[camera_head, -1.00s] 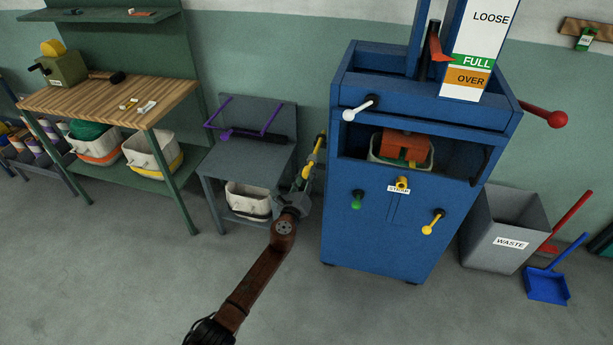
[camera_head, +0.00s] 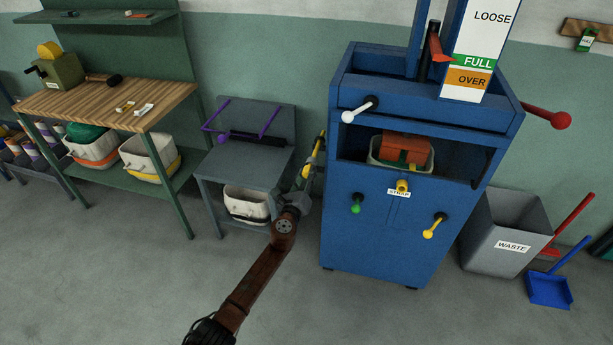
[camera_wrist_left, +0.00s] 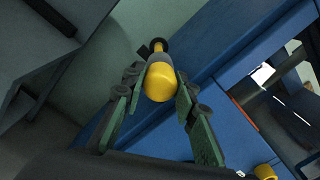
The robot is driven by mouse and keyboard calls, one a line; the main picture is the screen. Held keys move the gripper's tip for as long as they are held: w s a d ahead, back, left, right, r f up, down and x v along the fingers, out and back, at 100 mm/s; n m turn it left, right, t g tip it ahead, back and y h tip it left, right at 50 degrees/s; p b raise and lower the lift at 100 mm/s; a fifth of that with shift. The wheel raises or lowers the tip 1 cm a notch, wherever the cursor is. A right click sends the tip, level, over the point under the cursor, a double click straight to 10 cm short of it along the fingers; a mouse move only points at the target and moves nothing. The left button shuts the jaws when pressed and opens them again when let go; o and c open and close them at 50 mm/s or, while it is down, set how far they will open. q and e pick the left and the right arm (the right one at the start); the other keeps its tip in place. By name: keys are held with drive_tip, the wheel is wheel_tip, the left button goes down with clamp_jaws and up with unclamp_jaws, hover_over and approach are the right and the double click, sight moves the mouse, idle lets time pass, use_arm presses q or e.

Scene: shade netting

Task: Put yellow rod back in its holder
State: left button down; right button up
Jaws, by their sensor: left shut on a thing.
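My left gripper (camera_head: 307,184) is shut on the yellow rod (camera_head: 315,154), left of the blue machine (camera_head: 375,232). In the left wrist view the yellow rod (camera_wrist_left: 160,82) lies between the two green fingers of my left gripper (camera_wrist_left: 160,95), with a dark part at its far end. The rod points up and away, close beside the machine's left side; I cannot tell whether they touch. A yellow fitting (camera_head: 403,185) with a STRAP label is on the machine's front. I cannot tell for sure which part is the holder. My right gripper is out of view.
A grey stand (camera_head: 245,162) with a purple-handled tool is left of my left gripper. A white-handled lever (camera_head: 362,110), a green knob (camera_head: 357,204) and a yellow lever (camera_head: 434,226) stick out from the machine's front. A waste bin (camera_head: 505,240) stands right of it. The floor in front is clear.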

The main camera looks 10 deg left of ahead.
use_arm(q)
drive_tip(key=shift+w, duration=0.15)
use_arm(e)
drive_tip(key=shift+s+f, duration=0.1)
use_arm(q)
drive_tip(key=shift+w+b, duration=0.35)
drive_tip(key=shift+b, duration=0.05)
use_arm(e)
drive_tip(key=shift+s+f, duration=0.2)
use_arm(q)
drive_tip(key=c, duration=1.5)
unclamp_jaws()
drive_tip(key=shift+o, duration=0.2)
drive_tip(key=s, duration=1.2)
drive_tip(key=shift+a, duration=0.2)
drive_tip(key=shift+f, duration=0.1)
